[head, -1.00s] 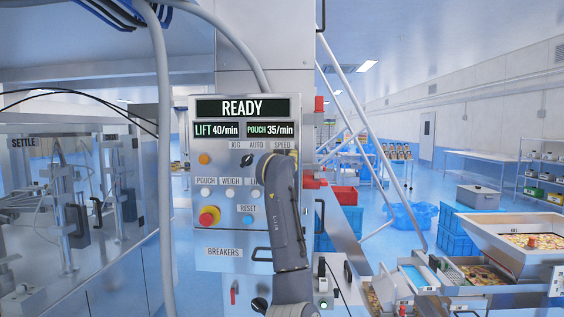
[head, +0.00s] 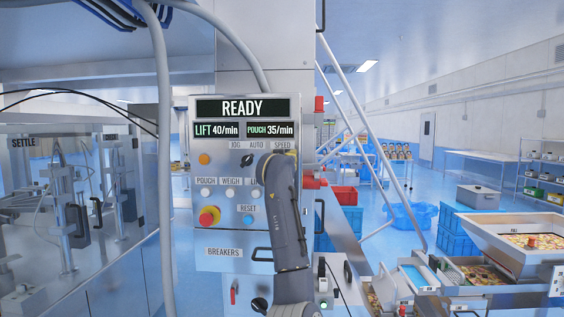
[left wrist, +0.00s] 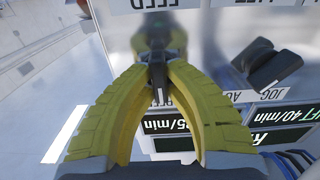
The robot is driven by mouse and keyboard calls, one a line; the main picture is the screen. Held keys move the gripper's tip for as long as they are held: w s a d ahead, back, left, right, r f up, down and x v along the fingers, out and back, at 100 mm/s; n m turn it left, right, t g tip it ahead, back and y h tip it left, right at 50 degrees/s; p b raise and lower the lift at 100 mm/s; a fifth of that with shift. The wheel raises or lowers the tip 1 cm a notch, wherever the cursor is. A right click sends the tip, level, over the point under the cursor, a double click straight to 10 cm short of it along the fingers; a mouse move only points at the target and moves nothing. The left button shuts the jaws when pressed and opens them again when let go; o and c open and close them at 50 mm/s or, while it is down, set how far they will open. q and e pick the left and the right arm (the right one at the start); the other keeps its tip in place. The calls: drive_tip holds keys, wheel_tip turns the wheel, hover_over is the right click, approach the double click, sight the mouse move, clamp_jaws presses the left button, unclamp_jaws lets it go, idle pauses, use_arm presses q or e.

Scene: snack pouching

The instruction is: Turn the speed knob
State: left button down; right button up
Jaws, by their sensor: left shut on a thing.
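The speed knob is hidden behind my left arm in the head view, just below the SPEED label (head: 282,145). In the left wrist view, the yellow fingers of my left gripper (left wrist: 156,70) are closed at the panel on a small dark part, the speed knob (left wrist: 158,84), mostly covered by the fingers. In the head view, only a bit of yellow finger shows past the wrist. The control panel (head: 216,236) reads READY, LIFT 40/min and POUCH 35/min. My right gripper is not in view.
A black JOG/AUTO selector (head: 247,160) sits left of the gripper. The red emergency button (head: 209,216) and the blue reset button (head: 248,219) are lower on the panel. A grey conduit (head: 162,150) runs down left of it.

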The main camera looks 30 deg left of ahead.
use_arm(q)
drive_tip(key=shift+a+n, duration=0.1)
drive_tip(key=shift+n, duration=2.6)
drive_tip(key=c, duration=1.4)
unclamp_jaws()
drive_tip(key=shift+s, duration=0.15)
drive_tip(key=v, duration=1.2)
